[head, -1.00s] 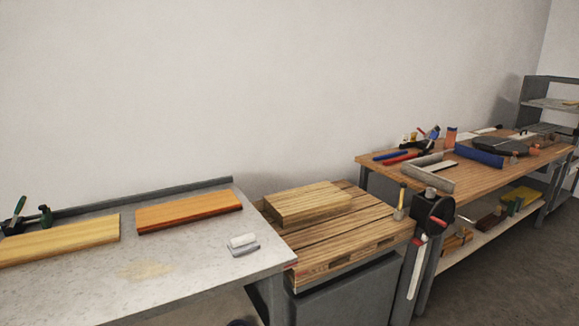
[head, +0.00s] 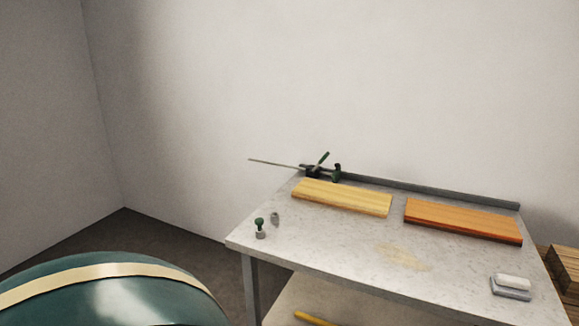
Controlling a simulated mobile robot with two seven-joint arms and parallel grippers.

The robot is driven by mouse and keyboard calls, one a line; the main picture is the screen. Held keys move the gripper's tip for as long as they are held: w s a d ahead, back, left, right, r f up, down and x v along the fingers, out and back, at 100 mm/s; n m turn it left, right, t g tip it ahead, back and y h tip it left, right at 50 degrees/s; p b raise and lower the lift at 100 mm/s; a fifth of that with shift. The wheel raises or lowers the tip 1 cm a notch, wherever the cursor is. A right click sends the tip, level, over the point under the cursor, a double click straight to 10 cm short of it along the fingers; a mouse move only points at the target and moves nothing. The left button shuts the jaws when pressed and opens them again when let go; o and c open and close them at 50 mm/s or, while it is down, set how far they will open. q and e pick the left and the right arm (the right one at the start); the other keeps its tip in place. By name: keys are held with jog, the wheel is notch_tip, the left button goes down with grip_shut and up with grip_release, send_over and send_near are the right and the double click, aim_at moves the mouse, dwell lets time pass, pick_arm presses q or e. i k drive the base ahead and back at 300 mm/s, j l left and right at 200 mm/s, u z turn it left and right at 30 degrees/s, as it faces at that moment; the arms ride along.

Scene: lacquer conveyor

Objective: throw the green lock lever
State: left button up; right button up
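A small dark device with a green lever (head: 322,159) sits at the back left corner of the grey table (head: 350,248). The lever slants up to the right. A second green part (head: 337,172) stands just right of it, and a thin grey rod (head: 275,163) sticks out to the left past the table edge. I cannot tell from here which green part is the lock lever. Neither of my grippers is in view.
A pale yellow board (head: 342,197) and an orange board (head: 462,220) lie on the table. A green-topped knob (head: 260,227), a small grey piece (head: 275,218) and a grey-white block (head: 511,286) also lie there. A large teal rounded object with a cream band (head: 110,290) fills the lower left.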

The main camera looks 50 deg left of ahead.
aim_at(310, 172)
jog(key=u, duration=1.65)
jog(key=i+j, duration=0.1)
jog(key=j, duration=0.2)
jog(key=i+j, duration=0.1)
jog(key=j, duration=0.25)
jog(key=i+j, duration=0.1)
jog(key=j, duration=0.2)
jog(key=i+j+z, duration=0.1)
jog(key=j+z, duration=0.15)
jog(key=j, duration=0.2)
jog(key=i+j+z, duration=0.2)
jog(key=j, duration=0.25)
jog(key=k, duration=0.1)
